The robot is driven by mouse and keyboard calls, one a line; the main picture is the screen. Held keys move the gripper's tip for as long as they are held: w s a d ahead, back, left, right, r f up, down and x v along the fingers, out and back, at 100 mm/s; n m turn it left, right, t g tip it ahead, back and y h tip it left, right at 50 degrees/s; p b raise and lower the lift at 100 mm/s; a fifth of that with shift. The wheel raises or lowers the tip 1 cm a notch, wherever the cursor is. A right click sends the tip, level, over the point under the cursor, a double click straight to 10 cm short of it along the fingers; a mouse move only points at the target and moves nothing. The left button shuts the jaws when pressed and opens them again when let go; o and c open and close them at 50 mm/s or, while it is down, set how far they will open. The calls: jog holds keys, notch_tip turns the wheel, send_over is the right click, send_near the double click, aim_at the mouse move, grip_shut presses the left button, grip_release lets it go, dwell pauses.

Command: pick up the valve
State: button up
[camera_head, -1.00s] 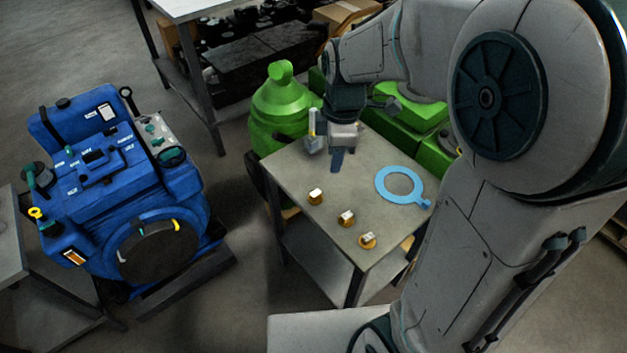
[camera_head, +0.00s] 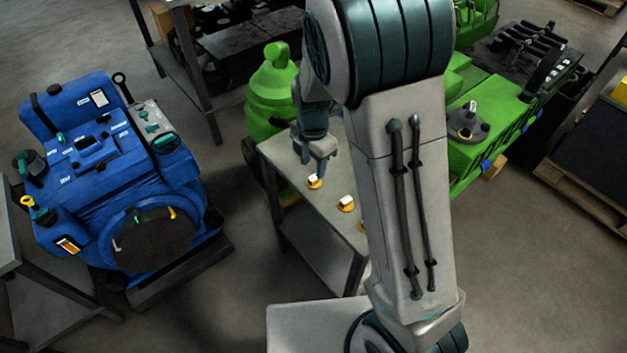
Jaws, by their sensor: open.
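Several small brass-coloured pieces with pale block tops stand in a row on the grey table (camera_head: 310,225); I take these to be the valves, though they are too small to be sure. The farthest valve (camera_head: 314,182) is just below my gripper (camera_head: 317,172). The middle valve (camera_head: 346,204) stands clear of it. The nearest valve (camera_head: 362,227) is mostly hidden behind my arm. My gripper points down, open and empty, with its fingers close above the farthest valve; I cannot tell if they touch it.
A green machine (camera_head: 272,95) stands behind the table, and a green engine block (camera_head: 480,150) is at the right. My arm covers the table's right part.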

aim_at(313, 178)
jog(key=shift+w+f, duration=0.15)
jog(key=shift+f, duration=2.6)
grip_shut()
